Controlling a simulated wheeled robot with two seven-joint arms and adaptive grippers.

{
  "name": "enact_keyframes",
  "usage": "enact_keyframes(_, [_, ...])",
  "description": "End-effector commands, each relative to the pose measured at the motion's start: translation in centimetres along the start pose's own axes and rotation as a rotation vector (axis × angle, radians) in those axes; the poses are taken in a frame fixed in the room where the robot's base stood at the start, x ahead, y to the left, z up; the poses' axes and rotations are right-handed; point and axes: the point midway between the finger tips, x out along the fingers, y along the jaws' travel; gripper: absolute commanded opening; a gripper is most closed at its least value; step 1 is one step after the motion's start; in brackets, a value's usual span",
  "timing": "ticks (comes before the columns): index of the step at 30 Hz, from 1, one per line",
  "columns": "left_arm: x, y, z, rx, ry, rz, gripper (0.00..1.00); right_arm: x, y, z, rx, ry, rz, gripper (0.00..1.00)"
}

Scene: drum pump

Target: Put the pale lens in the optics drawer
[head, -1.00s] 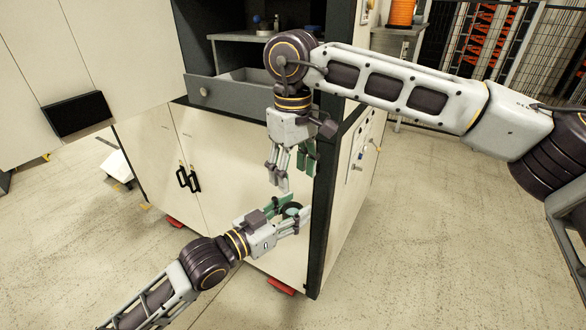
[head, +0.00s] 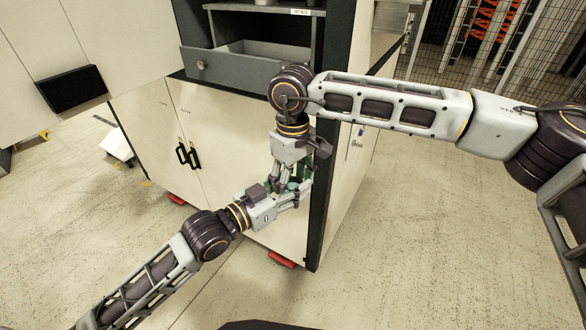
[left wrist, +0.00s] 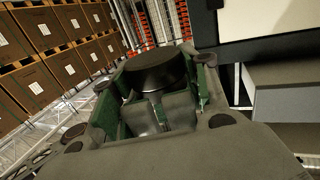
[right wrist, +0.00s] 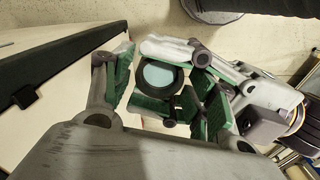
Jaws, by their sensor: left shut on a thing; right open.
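The pale lens (right wrist: 158,77) is a pale blue-green disc in a thick black round rim. My left gripper (right wrist: 186,82) is shut on it, and the black rim (left wrist: 155,72) also shows between its green-padded fingers in the left wrist view. My right gripper (head: 290,182) is open, pointing down, with its fingers around or close beside the lens and left fingertips; I cannot tell whether it touches. In the head view the fingers mostly hide the lens. A grey drawer (head: 232,68) with a round knob stands pulled out of the cabinet above both grippers; its visible inside looks empty.
The pale cabinet doors (head: 160,135) with black handles are shut below the drawer. A dark cabinet corner post (head: 322,190) stands just right of the grippers. A small white label (head: 300,12) is on the shelf edge above. Floor (head: 430,230) is clear at the right.

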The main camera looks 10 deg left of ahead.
Motion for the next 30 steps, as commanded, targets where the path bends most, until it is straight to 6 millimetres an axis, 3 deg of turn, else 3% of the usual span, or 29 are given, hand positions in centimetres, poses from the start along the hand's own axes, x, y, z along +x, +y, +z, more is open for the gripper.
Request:
enact_keyframes(6, [0.0, 0.0, 0.0, 0.000, 0.001, 0.000, 0.19, 1.3, 0.0, 0.0, 0.000, 0.001, 0.000, 0.57])
enact_keyframes(17, [0.0, 0.0, 0.0, 0.000, 0.001, 0.000, 0.19, 1.5, 0.0, 0.0, 0.000, 0.001, 0.001, 0.57])
enact_keyframes(25, [0.0, 0.0, 0.0, 0.000, 0.001, 0.000, 0.19, 1.5, 0.0, 0.0, 0.000, 0.001, 0.000, 0.23])
enact_keyframes(26, [0.0, 0.0, 0.0, 0.000, 0.001, 0.000, 0.46, 1.5, 0.0, 0.0, 0.000, 0.001, 0.000, 0.20])
enact_keyframes(30, [0.0, 0.0, 0.0, 0.000, 0.001, 0.000, 0.64, 1.5, 0.0, 0.0, 0.000, 0.001, 0.000, 0.20])
